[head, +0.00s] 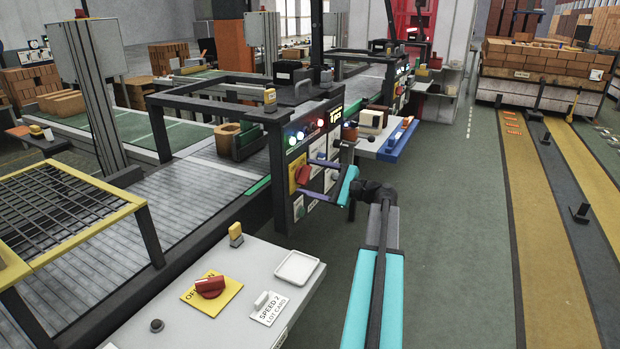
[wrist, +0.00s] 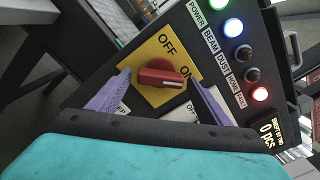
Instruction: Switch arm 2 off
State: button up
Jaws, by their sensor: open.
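A red rotary knob (wrist: 160,76) sits on a yellow plate (wrist: 154,94) marked OFF and ON, on a dark control panel. A pale mark on the knob's right end lies towards ON. The knob also shows in the head view (head: 302,175). My gripper (wrist: 157,80) is open, with one purple finger on each side of the knob; contact cannot be told. In the head view my gripper (head: 322,175) is in front of the panel. I see no label that reads arm 2.
A second red knob (head: 210,286) on a yellow plate is on the near white table (head: 190,325). A blue-edged shelf (head: 400,142) juts out beyond the panel. Green floor to the right is clear.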

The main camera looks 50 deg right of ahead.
jog(key=shift+w, duration=0.3)
jog(key=shift+c, duration=0.2)
jog(key=c, duration=1)
